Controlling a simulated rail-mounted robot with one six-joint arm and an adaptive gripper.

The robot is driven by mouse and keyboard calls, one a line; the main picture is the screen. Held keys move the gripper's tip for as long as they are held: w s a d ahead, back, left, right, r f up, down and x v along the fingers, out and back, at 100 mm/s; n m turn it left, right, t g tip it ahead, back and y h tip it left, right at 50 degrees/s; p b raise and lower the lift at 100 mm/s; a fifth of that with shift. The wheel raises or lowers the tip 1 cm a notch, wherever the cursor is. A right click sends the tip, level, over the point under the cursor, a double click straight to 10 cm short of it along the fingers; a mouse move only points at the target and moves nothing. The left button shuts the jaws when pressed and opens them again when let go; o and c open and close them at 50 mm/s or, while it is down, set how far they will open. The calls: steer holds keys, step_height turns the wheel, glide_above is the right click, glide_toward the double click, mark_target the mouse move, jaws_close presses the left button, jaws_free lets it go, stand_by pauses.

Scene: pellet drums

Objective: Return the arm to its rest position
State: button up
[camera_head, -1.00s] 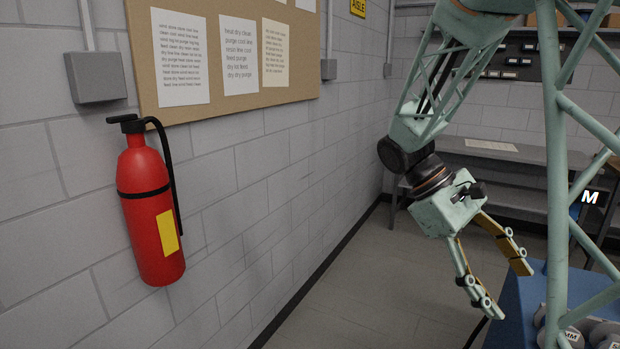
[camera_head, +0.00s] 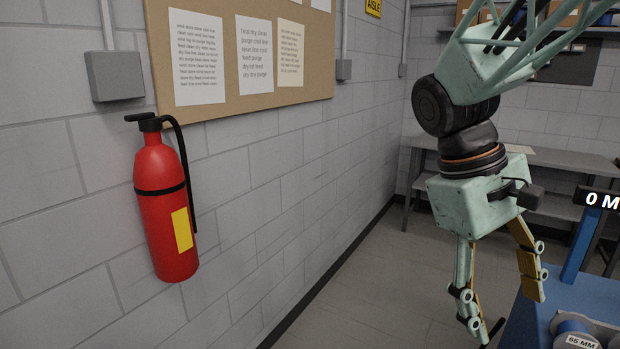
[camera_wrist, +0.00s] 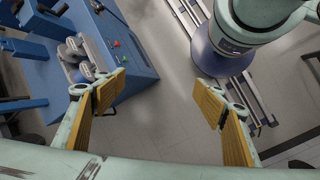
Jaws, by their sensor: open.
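My gripper (camera_head: 512,312) hangs from my arm at the right of the head view, pointing down. Its two fingers are spread apart with nothing between them. The yellow-lined fingers also show in the wrist view (camera_wrist: 160,92), wide open over bare grey floor. My arm is bent, with the black wrist joints above the pale green gripper body. The gripper is left of the blue bench (camera_head: 590,300) in the head view and does not appear to hold anything.
A red fire extinguisher (camera_head: 165,210) hangs on the left wall below a notice board (camera_head: 215,115). A grey shelf (camera_head: 570,160) stands at the back. In the wrist view, a blue machine (camera_wrist: 135,75) with grey rounded parts (camera_wrist: 88,55) is at left. Floor rails (camera_wrist: 188,15) run at right.

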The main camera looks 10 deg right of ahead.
steer(key=s+a+r+m+t+y, duration=0.1)
steer(key=s+a+r+t+y, duration=0.1)
steer(key=s+a, duration=0.3)
steer(key=s+a+r+m+t+y, duration=0.1)
steer(key=s+a+t, duration=0.3)
steer(key=a, duration=0.5)
steer(key=shift+s+a+r+y, duration=0.25)
steer(key=shift+s+r+y, duration=0.15)
steer(key=shift+s+y, duration=0.1)
stand_by(0.6)
steer(key=shift+f, duration=0.1)
steer(key=shift+f+b, duration=1.55)
steer(key=shift+b, duration=0.1)
steer(key=shift+r, duration=0.1)
